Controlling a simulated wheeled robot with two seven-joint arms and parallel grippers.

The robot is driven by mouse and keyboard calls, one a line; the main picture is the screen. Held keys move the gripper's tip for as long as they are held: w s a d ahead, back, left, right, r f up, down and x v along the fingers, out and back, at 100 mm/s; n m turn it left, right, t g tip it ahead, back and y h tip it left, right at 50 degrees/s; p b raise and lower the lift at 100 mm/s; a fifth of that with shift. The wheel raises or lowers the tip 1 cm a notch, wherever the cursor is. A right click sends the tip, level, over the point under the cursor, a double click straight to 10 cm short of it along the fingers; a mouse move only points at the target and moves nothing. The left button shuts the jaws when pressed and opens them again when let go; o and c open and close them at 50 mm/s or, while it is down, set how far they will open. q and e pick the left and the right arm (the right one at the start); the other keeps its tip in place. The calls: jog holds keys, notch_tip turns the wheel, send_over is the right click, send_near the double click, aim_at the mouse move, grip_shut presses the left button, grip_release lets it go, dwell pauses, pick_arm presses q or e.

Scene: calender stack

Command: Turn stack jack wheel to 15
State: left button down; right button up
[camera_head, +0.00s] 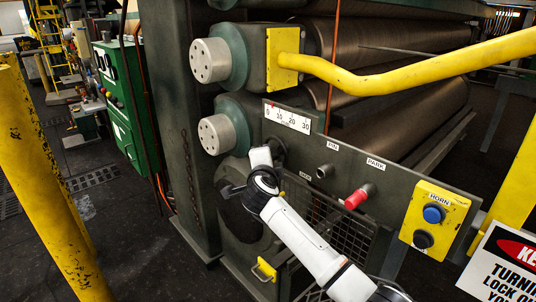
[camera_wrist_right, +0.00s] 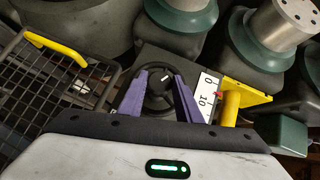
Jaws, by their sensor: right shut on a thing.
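The stack jack wheel is a dark round handwheel with a small white mark, seen in the right wrist view (camera_wrist_right: 157,101). The purple fingers of my right gripper (camera_wrist_right: 163,98) reach to it from both sides and are shut on it. In the head view my right gripper (camera_head: 266,160) is in front of the wheel and mostly hides it. The white scale plate (camera_head: 287,117) above it reads 0, 10, 20 and 30. My left gripper is not in view.
A yellow bar (camera_head: 420,62) crosses above the panel. A red PARK knob (camera_head: 357,198) and a yellow HORN box (camera_head: 434,219) are to the right. A wire mesh guard (camera_wrist_right: 50,85) with a yellow handle is beside the wheel. Large rollers are behind.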

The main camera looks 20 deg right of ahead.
jog(key=shift+w+a+r+n+g, duration=0.1)
jog(key=shift+r+n+g, duration=0.05)
jog(key=shift+n+g, duration=1.5)
jog(key=shift+g, duration=0.35)
jog(key=shift+m, duration=0.25)
jog(key=o, duration=1)
jog(key=shift+o, duration=0.2)
jog(key=v, duration=1)
jog(key=shift+b, duration=0.45)
jog(key=shift+r, duration=0.15)
